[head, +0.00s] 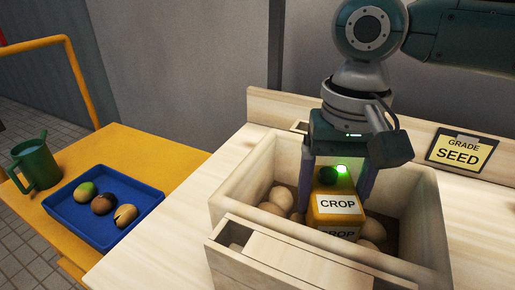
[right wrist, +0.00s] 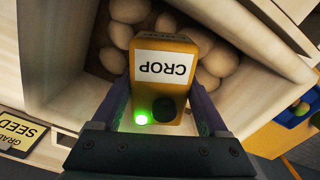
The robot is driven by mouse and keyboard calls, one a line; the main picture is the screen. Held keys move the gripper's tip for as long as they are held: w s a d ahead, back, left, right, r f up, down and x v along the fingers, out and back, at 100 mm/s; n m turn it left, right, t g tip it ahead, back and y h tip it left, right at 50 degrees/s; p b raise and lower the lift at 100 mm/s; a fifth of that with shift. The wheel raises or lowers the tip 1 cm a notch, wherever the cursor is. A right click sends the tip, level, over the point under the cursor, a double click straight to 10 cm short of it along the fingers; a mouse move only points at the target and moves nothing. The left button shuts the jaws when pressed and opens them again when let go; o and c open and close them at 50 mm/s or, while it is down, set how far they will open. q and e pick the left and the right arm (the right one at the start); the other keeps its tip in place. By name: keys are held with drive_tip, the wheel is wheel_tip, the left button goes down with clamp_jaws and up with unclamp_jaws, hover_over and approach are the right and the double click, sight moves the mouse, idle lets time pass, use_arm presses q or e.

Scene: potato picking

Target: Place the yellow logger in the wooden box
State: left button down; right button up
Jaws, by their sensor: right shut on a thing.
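The yellow logger (head: 325,212) is a box-shaped block with white CROP labels, a lit green light and a dark round knob on top. It is inside the wooden box (head: 243,190), among potatoes (head: 282,197). My right gripper (head: 338,188) reaches down into the box and is shut on the logger, one finger on each side. The right wrist view shows the logger (right wrist: 182,45) between the fingers, with potatoes around it. I cannot tell whether its underside rests on the potatoes. My left gripper is not in view.
A blue tray (head: 136,226) with several odd-coloured potatoes and a green mug (head: 36,164) stand on a yellow table (head: 140,150) at the left. A GRADE SEED sign (head: 462,152) stands behind the box at right. The pale tabletop (head: 150,258) left of the box is clear.

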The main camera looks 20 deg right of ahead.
sight(334, 188)
drive_tip(key=shift+f, duration=0.45)
drive_tip(key=o, duration=1.3)
drive_tip(key=shift+f, duration=0.15)
wheel_tip(334, 188, up, 12)
drive_tip(key=p, duration=0.3)
drive_tip(key=shift+r, duration=0.2)
